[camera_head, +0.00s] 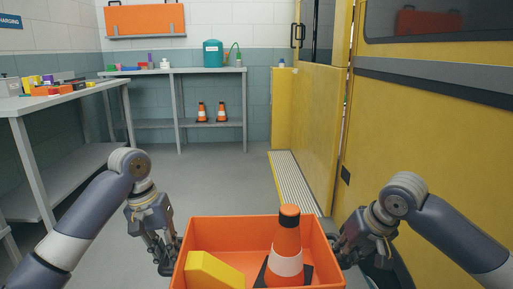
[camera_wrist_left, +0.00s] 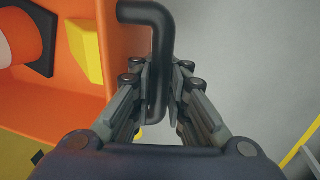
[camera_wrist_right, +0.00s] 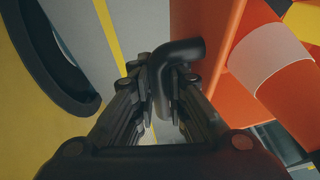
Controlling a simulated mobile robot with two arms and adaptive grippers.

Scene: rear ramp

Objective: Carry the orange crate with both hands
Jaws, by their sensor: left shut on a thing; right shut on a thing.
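The orange crate (camera_head: 215,228) is at the bottom middle of the head view, between my two grippers. It holds an orange-and-white cone (camera_head: 288,240) on a black base and a yellow block (camera_head: 212,270). My left gripper (camera_head: 168,262) is shut on the crate's black side handle, which shows between the fingers in the left wrist view (camera_wrist_left: 157,60). My right gripper (camera_head: 343,258) is shut on the black handle on the other side, seen in the right wrist view (camera_wrist_right: 175,55). The crate's underside is hidden.
A yellow vehicle (camera_head: 430,130) with a silver step strip (camera_head: 298,180) stands at the right. A grey bench (camera_head: 60,98) with small items is at the left. A back table (camera_head: 190,70) holds a teal container (camera_head: 213,53); cones stand on its shelf. The floor ahead (camera_head: 220,175) is clear.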

